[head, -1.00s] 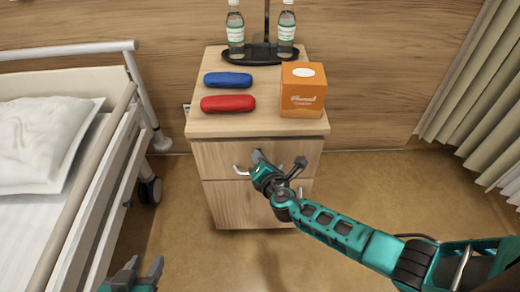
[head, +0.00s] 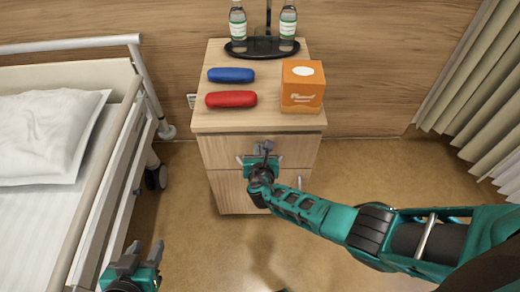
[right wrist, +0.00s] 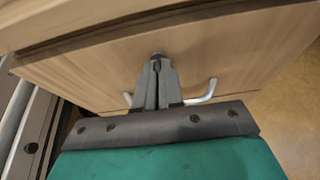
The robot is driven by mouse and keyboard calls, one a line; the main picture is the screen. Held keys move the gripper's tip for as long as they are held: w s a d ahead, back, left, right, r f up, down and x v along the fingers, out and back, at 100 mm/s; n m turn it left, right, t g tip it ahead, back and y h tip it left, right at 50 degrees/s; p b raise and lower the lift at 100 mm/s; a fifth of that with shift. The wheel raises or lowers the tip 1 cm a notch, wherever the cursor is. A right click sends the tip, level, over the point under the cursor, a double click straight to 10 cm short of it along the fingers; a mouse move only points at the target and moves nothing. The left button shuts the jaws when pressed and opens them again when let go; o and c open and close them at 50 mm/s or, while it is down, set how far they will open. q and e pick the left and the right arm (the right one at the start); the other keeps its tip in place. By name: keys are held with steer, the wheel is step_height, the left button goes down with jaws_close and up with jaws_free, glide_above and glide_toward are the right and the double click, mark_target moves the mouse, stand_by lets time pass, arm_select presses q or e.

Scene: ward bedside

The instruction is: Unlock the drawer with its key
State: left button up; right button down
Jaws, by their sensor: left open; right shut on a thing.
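The bedside cabinet's upper drawer (head: 218,152) looks closed, and its pale wood front also fills much of the right wrist view (right wrist: 235,58). A bent metal handle (right wrist: 205,94) shows behind my fingers. My right gripper (head: 263,148) is at the drawer front. In the right wrist view its fingers (right wrist: 157,68) are close together, their tips at a small dark round piece on the front, seemingly the lock (right wrist: 156,55). The key is mostly hidden between the fingers, and I cannot tell how deep it sits. My left gripper (head: 144,252) is open and empty, low beside the bed.
On the cabinet top (head: 270,122) are a blue case (head: 231,75), a red case (head: 231,99), an orange box (head: 302,86) and a dark tray (head: 262,50) with two bottles. The bed (head: 95,200) stands left, a curtain (head: 475,90) right. The floor in front is open.

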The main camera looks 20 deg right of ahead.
steer(key=shift+h, duration=0.3)
steer(key=c, duration=1.3)
jaws_free()
steer(key=shift+o, duration=0.2)
steer(key=p+v, duration=0.5)
steer(key=v, duration=0.8)
